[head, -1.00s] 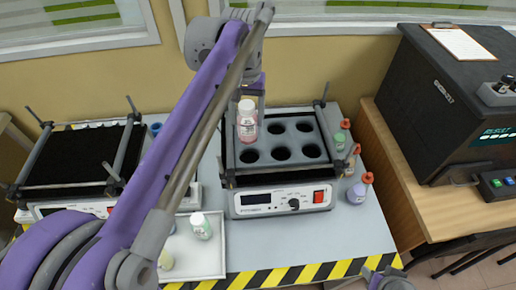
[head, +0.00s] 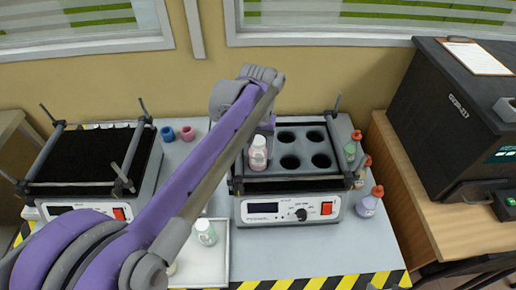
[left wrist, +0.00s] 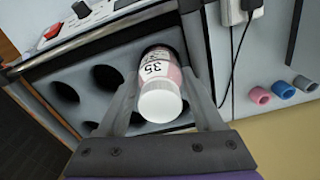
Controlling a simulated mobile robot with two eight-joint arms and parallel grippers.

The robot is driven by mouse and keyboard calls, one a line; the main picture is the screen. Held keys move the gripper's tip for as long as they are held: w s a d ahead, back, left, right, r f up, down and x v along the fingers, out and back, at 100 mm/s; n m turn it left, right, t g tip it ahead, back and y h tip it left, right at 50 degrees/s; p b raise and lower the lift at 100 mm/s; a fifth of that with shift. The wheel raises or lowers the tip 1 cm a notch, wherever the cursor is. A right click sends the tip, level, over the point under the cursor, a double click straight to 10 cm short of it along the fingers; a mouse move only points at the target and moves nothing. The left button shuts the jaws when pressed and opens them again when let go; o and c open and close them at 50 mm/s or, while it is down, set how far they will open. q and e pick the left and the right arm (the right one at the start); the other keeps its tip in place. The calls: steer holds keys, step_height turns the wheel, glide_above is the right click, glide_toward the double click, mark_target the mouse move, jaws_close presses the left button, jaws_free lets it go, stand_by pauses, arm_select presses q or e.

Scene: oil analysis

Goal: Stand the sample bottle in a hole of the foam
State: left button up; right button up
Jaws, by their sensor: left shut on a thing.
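The sample bottle (head: 258,155) has a white cap, a white label and pink contents. My left gripper (left wrist: 163,95) is shut on it, one finger on each side, and it stands about upright. It is at the front-left hole of the grey foam block (head: 302,148). In the left wrist view the bottle (left wrist: 160,88) is seen cap first, with the dark hole edge around its far end. Its base is hidden, so I cannot tell how deep it sits. In the head view my arm partly hides the left gripper (head: 262,140).
The foam sits in a shaker with side bars and a front panel (head: 290,210). Other holes look empty. A white tray (head: 218,270) with a green-labelled bottle (head: 205,232) is in front. Several bottles, including a purple one (head: 367,203), stand to the right.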

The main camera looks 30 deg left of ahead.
arm_select(q)
steer(key=shift+f, duration=0.1)
steer(key=shift+f, duration=0.15)
steer(key=o, duration=1.5)
steer(key=shift+o, duration=0.2)
step_height(320, 180, up, 12)
steer(key=shift+r+p, duration=0.25)
steer(key=shift+p, duration=0.35)
